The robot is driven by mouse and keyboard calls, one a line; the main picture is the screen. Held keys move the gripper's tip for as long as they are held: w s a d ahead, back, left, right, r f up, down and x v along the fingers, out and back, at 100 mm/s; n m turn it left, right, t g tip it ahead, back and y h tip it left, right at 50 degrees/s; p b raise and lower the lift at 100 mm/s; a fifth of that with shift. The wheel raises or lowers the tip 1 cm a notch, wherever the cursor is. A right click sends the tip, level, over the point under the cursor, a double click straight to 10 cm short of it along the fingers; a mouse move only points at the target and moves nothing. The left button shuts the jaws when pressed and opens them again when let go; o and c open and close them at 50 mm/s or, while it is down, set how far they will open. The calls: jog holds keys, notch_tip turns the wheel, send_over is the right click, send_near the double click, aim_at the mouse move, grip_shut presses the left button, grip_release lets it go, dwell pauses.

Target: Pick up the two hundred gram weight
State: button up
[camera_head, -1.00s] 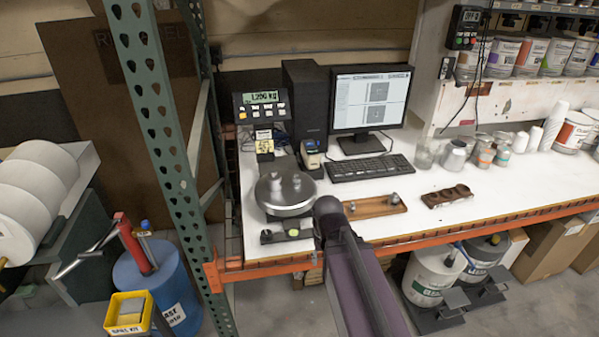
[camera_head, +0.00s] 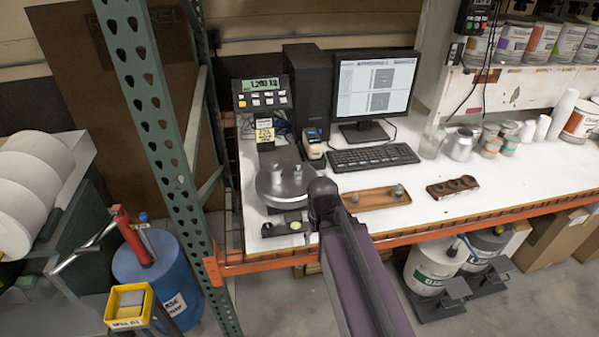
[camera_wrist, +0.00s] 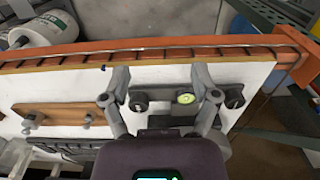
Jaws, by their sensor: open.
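Small metal weights stand in two places; I cannot read which is the two hundred gram one. In the head view, two stand on the round scale pan (camera_head: 270,190): one weight (camera_head: 277,174) and another weight (camera_head: 298,172). Two more sit on the wooden tray (camera_head: 376,201): a left weight (camera_head: 355,198) and a right weight (camera_head: 398,190). In the wrist view, my gripper (camera_wrist: 161,80) is open and empty over the scale's front edge, with the green bubble level (camera_wrist: 186,98) between its fingers. The tray's weights (camera_wrist: 30,120) show left of it. My gripper body hides the pan.
A scale display (camera_head: 263,93), keyboard (camera_head: 374,157) and monitor (camera_head: 377,95) stand behind. A dark block with holes (camera_head: 453,188) lies right of the tray, with cans (camera_head: 460,147) beyond. A green post (camera_head: 165,160) rises at left. An orange beam (camera_head: 480,217) edges the bench.

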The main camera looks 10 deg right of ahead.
aim_at(298, 169)
jog(key=w+r+n+p, duration=0.1)
jog(key=w+r+p, duration=0.4)
jog(key=w, duration=0.4)
jog(key=w+r+n+p, duration=0.1)
jog(key=w+r+p, duration=0.4)
jog(key=w, duration=0.5)
jog(key=w+r+n+p, duration=0.1)
jog(key=w+r+p, duration=0.4)
jog(key=w, duration=0.5)
jog(key=shift+a+r+p, duration=0.15)
jog(key=shift+r+p, duration=0.15)
jog(key=shift+r, duration=0.1)
notch_tip(298, 169, down, 9)
jog(key=b, duration=0.8)
jog(key=shift+r+b, duration=0.2)
jog(key=shift+b, duration=0.1)
jog(key=shift+f, duration=0.1)
jog(key=shift+s+a+f+b, duration=0.1)
jog(key=shift+f+b, duration=2.4)
jog(key=shift+b, duration=0.1)
jog(key=shift+c, duration=0.2)
grip_shut()
